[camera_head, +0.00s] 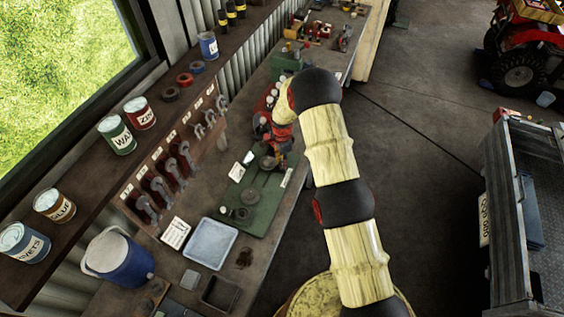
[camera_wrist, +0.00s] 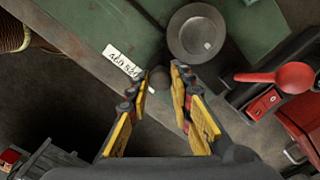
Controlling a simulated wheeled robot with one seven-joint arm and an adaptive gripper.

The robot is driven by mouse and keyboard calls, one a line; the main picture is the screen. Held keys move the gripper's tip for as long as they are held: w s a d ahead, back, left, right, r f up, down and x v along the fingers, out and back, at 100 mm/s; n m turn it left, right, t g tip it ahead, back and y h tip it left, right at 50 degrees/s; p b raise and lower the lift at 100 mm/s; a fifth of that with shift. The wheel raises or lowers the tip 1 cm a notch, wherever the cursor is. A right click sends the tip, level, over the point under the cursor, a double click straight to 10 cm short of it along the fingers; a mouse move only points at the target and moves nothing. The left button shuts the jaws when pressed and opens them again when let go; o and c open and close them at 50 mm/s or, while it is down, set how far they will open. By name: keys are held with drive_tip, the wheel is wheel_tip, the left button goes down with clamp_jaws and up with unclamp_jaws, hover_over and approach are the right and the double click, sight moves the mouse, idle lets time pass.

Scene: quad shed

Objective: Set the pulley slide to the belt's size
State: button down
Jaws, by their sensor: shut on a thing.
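My gripper (camera_wrist: 160,84) is closed on a small dark round knob (camera_wrist: 159,76) at the edge of the green base plate (camera_wrist: 88,22) in the wrist view. I take the knob to be the slide's handle, but the slide itself is hidden. A white label (camera_wrist: 122,60) with handwritten numbers, partly readable as 460 and 530, lies left of the fingertips. A grey pulley disc (camera_wrist: 198,34) sits on the plate just beyond them. In the head view the green plate (camera_head: 264,214) carries round grey discs, and my gripper (camera_head: 270,143) is over its far end. I cannot make out a belt.
Beside the plate are a blue-grey tray (camera_head: 210,243) and a blue bucket (camera_head: 119,262). Tools hang on a rack (camera_head: 140,182) along the wall. A red device with a red lever (camera_wrist: 287,77) stands close on the right in the wrist view.

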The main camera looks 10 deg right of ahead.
drive_tip(key=shift+a, duration=0.1)
drive_tip(key=shift+s+a+b, duration=0.3)
drive_tip(key=shift+s+a, duration=0.1)
drive_tip(key=shift+s, duration=0.2)
drive_tip(key=shift+s+a+b, duration=0.25)
drive_tip(key=shift+s+a, duration=0.15)
drive_tip(key=shift+s, duration=0.2)
drive_tip(key=c, duration=1.6)
unclamp_jaws()
wheel_tip(320, 180, up, 12)
